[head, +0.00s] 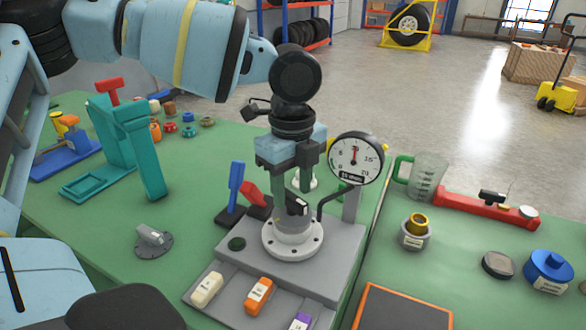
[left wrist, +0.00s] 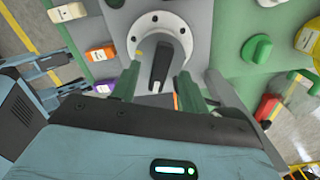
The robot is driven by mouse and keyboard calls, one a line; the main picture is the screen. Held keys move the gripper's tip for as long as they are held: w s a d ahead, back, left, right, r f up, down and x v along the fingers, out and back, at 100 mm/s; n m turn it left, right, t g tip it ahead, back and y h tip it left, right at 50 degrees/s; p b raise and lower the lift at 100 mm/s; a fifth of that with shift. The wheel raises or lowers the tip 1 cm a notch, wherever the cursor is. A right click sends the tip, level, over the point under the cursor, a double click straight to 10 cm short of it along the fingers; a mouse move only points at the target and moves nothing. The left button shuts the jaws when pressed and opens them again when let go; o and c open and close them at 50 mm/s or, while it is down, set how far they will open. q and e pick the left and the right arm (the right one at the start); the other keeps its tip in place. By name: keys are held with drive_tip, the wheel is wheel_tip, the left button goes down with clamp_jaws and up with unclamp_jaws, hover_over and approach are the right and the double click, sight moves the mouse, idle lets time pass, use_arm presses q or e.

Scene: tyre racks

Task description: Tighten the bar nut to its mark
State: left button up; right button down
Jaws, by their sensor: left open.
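The bar nut (head: 297,203) is a dark bar with a pale end, on a round grey flange (head: 291,243) with bolt holes. In the left wrist view the bar nut (left wrist: 160,66) stands over the flange (left wrist: 138,32), pointing roughly along the picture's height. A small yellow patch shows on the flange's left side there. My left gripper (head: 292,190) points down over the flange. In the left wrist view its green fingers (left wrist: 160,92) are open, one on each side of the bar. I cannot tell whether they touch it. My right gripper is not in view.
A dial gauge (head: 356,158) stands right behind the flange. Blue (head: 235,185) and red (head: 253,194) levers stand to its left. Small labelled blocks (head: 258,295) lie in front. A teal stand (head: 125,150) and a grey knob (head: 153,239) are further left.

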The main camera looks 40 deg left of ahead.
use_arm(q)
drive_tip(key=shift+f, duration=1.35)
